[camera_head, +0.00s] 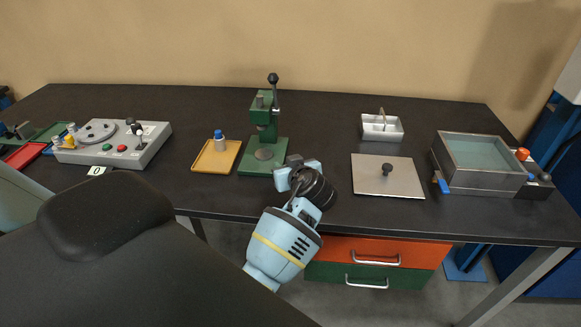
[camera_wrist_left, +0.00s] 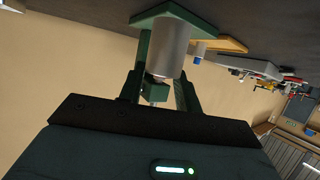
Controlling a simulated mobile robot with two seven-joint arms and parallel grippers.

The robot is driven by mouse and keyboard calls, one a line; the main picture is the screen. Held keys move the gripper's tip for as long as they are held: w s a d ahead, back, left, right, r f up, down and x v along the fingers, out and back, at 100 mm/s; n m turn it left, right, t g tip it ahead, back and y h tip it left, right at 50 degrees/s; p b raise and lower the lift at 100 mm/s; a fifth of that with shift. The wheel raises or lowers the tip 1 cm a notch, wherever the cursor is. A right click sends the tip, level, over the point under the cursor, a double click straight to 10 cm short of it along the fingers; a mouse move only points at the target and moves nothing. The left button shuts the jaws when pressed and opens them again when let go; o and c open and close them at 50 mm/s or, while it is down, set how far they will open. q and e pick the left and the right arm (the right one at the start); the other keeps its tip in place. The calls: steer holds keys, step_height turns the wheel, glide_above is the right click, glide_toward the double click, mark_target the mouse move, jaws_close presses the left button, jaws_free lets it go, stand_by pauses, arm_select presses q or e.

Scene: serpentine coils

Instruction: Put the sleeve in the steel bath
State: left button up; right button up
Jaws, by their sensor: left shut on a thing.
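My left gripper (camera_head: 297,170) is just right of the green press, above the table's front part. It is shut on the sleeve (camera_wrist_left: 172,45), a plain grey metal cylinder that shows between the fingers in the left wrist view (camera_wrist_left: 160,92). In the head view only a small grey part of the sleeve (camera_head: 293,160) shows. The steel bath (camera_head: 475,180) is an open rectangular tank with pale greenish liquid, at the right of the table, well apart from the gripper. My right gripper is not in view.
A flat steel lid with a knob (camera_head: 375,185) lies between gripper and bath. Behind it is a small handled basket (camera_head: 382,130). The green press (camera_head: 263,125) stands close left of the gripper; a yellow tray (camera_head: 205,163) holds a blue-capped bottle (camera_head: 219,142). A grey control box (camera_head: 140,152) is farther left.

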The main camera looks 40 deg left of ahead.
arm_select(q)
steer(key=s+d+r+m+t+h, duration=0.3)
steer(key=d+m+h, duration=0.2)
steer(key=d, duration=0.3)
steer(key=s+d+r+m+t+h, duration=0.3)
steer(key=d+m+h, duration=0.3)
steer(key=d, duration=0.3)
steer(key=shift+s+r, duration=0.3)
steer(key=shift+s, duration=0.15)
